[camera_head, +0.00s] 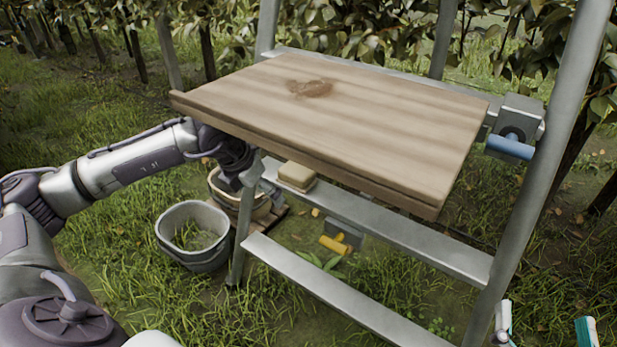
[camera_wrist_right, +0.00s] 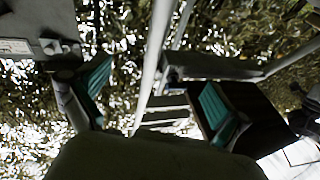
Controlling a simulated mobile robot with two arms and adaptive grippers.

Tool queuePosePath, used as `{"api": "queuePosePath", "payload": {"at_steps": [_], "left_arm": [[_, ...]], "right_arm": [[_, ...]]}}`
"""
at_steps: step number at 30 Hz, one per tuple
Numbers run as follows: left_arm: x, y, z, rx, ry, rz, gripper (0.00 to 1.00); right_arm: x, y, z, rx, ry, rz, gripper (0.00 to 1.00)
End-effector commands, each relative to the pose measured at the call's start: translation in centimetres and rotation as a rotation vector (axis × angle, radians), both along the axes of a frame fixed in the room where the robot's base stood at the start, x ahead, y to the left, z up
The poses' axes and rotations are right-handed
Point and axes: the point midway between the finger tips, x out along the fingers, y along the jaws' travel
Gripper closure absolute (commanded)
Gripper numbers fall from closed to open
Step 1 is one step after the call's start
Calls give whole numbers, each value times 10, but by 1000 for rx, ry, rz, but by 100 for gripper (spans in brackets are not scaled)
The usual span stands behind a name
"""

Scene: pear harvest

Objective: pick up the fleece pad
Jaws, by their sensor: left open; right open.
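A small cream block, which looks like the fleece pad (camera_head: 297,176), lies on the ladder's grey step just under the front edge of the wooden board (camera_head: 400,120). My left gripper (camera_head: 250,174) is left of the pad, beneath the board's left part. The board hides some of it, and it is open and apart from the pad. My right gripper (camera_head: 545,326) is low at the right, outside the ladder's right rail. Its teal fingertips stand wide apart with nothing between them, also in the right wrist view (camera_wrist_right: 157,100).
The metal ladder (camera_head: 365,295) stands in grass. A grey bucket (camera_head: 192,240) and a tan basket (camera_head: 262,207) stand below at the left. A grey clamp with a blue handle (camera_head: 512,147) is on the right rail. A yellow-handled tool (camera_head: 335,245) shows lower down.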

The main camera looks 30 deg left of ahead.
Motion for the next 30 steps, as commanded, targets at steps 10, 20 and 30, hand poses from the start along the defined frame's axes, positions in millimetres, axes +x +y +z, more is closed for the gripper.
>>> {"api": "queuePosePath", "payload": {"at_steps": [10, 20, 30], "left_arm": [[64, -6, 0, -7, -1, -1, 0], [97, -9, 0, -9, -1, -2, 0], [114, -9, -28, -6, 1, -3, 0]], "right_arm": [[-4, 2, 17, 29, -104, 7, 0], [-11, 2, 32, 58, -207, 13, 0], [-33, 1, 64, 119, -426, 24, 0]]}}
